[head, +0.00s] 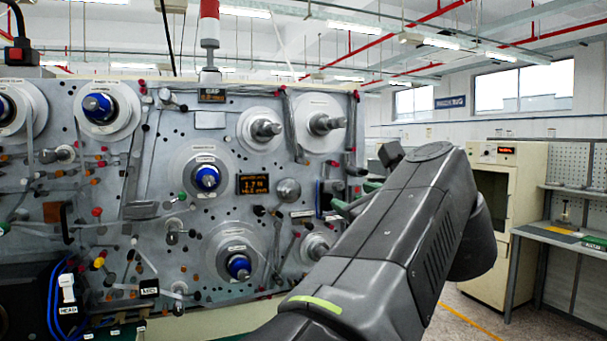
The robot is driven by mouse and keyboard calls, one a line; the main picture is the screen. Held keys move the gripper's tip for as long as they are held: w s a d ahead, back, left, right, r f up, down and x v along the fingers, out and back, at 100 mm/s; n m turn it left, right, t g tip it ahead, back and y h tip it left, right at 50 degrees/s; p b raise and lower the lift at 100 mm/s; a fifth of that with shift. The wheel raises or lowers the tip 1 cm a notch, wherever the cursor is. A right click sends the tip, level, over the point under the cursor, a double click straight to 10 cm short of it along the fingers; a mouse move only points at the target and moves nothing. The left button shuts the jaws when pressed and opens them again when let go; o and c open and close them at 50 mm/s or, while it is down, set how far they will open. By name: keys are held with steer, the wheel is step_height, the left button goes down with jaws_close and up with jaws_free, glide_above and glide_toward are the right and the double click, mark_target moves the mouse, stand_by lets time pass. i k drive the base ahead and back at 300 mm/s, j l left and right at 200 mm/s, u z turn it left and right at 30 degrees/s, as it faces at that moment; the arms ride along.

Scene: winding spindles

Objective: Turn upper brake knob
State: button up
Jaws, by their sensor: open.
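The winding machine's grey panel (170,150) fills the left and middle of the head view. Blue-capped knobs sit on round pale discs: one at upper left (98,107), one in the middle (206,177) and one lower down (238,266). Two grey spindles (267,129) (325,122) stick out at the upper right. I cannot tell which part is the upper brake knob. My gripper (350,202) is partly hidden behind my arm, near the panel's right edge. Its dark green-edged fingers look apart, with nothing seen between them. Contact with the panel cannot be told.
Several small levers and coloured knobs stick out from the panel. An orange-lit display (253,184) sits near its middle. A red and white signal lamp (209,30) stands on top. A beige cabinet (509,220) and a workbench (560,237) stand at right, with open floor before them.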

mark_target(207, 181)
steer(key=i+j, duration=0.1)
steer(key=j, duration=0.35)
steer(key=i+j, duration=0.1)
steer(key=j, duration=0.3)
steer(key=i+j+u, duration=0.1)
steer(key=j, duration=0.35)
